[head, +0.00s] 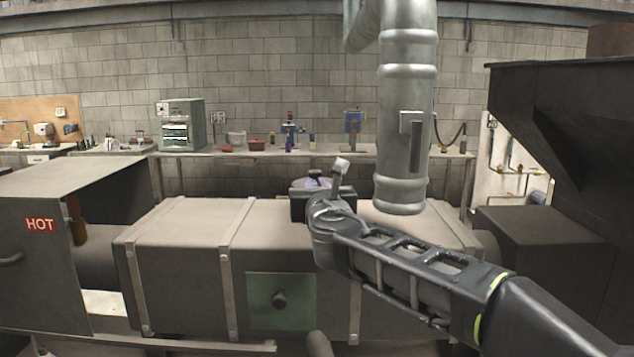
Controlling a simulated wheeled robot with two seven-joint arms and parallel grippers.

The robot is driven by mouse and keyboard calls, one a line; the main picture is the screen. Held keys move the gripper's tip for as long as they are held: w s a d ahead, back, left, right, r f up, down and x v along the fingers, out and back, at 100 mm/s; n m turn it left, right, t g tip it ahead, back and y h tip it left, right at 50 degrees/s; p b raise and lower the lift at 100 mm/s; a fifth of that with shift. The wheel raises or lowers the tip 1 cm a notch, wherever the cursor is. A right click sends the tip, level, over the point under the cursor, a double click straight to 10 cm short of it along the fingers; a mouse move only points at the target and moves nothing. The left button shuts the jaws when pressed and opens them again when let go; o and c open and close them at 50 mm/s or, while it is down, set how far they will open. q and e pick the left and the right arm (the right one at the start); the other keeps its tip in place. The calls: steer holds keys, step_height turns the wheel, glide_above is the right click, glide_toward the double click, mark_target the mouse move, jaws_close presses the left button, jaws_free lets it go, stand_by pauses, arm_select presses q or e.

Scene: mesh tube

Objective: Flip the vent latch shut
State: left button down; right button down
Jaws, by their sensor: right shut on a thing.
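My right gripper (318,185) is at the top of the long grey box-like housing (185,225), its arm reaching in from the lower right. A short lever with a pale tip (341,165), which looks like the vent latch, stands up at the gripper, tilted slightly right. The gripper is shut on it as far as I can tell; the wrist hides the fingertips and the latch's base. A small purplish patch (315,182) shows by the gripper. My left gripper is out of view.
A thick metal duct (406,100) hangs just right of the gripper, its lower end near the housing top. A dark hopper (565,120) stands at the right. A cabinet marked HOT (40,270) is at the left. A workbench (290,153) lines the back wall.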

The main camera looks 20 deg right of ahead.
steer(key=shift+w+a+r+m+g+h, duration=0.15)
steer(key=shift+m+g+h, duration=0.25)
steer(key=shift+m+h, duration=0.5)
steer(key=shift+h, duration=0.6)
steer(key=c, duration=1.4)
jaws_free()
steer(key=shift+s+a+f, duration=0.2)
steer(key=shift+s+a, duration=0.05)
steer(key=shift+s, duration=0.3)
steer(key=b+v, duration=0.1)
steer(key=v, duration=0.5)
steer(key=shift+s+a+b, duration=0.15)
steer(key=shift+s+b, duration=0.15)
steer(key=shift+s, duration=0.05)
